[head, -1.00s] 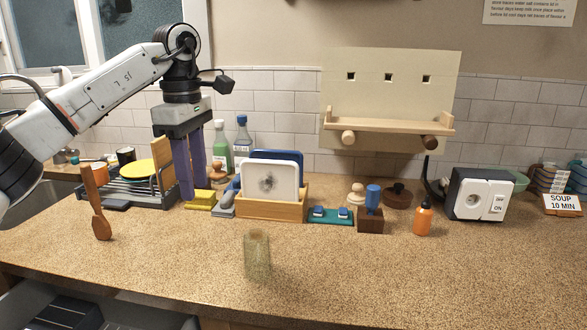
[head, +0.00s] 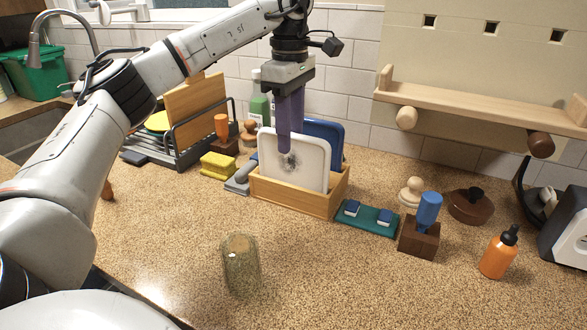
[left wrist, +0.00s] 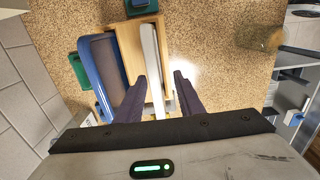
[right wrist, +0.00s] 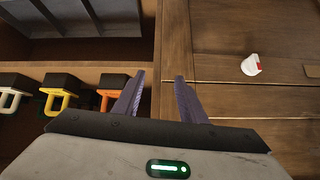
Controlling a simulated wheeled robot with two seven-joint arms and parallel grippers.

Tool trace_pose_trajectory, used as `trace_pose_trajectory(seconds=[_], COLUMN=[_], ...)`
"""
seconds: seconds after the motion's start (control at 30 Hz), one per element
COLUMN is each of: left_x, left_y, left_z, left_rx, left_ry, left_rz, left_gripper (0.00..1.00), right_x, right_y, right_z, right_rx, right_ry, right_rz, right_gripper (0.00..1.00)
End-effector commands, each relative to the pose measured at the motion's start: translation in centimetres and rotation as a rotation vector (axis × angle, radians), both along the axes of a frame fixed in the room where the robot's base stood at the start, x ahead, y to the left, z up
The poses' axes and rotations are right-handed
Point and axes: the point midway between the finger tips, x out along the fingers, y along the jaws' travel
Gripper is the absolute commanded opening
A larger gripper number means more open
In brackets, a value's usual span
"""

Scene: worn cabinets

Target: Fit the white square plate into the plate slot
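The white square plate (head: 312,160) stands upright in a light wooden box (head: 285,195) on the counter, in front of a blue plate (head: 336,133). A dark smudge marks its face. My left gripper (head: 285,150) points down over the white plate, its purple fingers overlapping it in the head view. In the left wrist view the fingers (left wrist: 160,76) are apart, with the white plate's edge (left wrist: 151,60) lying between them; contact cannot be told. My right gripper (right wrist: 160,78) is open and empty, in front of wooden cabinet fronts. Which slot is the plate slot cannot be told.
A dish rack (head: 205,143) with a yellow plate and a board stands left of the box. A yellow sponge (head: 218,165), a glass (head: 241,262), a teal tray (head: 367,217) and an orange bottle (head: 499,252) are nearby. The front counter is mostly clear.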

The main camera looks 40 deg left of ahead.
Motion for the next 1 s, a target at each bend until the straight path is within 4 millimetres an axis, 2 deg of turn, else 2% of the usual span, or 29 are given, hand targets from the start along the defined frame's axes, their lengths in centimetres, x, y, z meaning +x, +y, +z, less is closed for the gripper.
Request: trace_pose_trajectory(seconds=[0.33,0.63,0.83,1.0], left_x=[0.6,0.6,0.6,0.6], left_y=[0.3,0.3,0.3,0.3], left_z=[-4.6,-5.1,-5.0,-5.0], left_rx=[0.000,0.000,0.000,0.000], left_ry=[0.002,0.000,0.000,-0.002], left_rz=[0.000,0.000,0.000,0.000], left_gripper=[0.34,0.34,0.01,0.00], right_x=[0.3,0.5,0.5,0.5], right_y=[0.1,0.1,0.1,0.0], right_z=[0.8,0.9,0.9,0.9], right_rx=[0.002,0.002,0.002,0.002], right_ry=[-0.010,-0.015,-0.015,-0.014], right_rz=[0.001,0.000,0.000,0.000], right_gripper=[0.38,0.38,0.38,0.38])
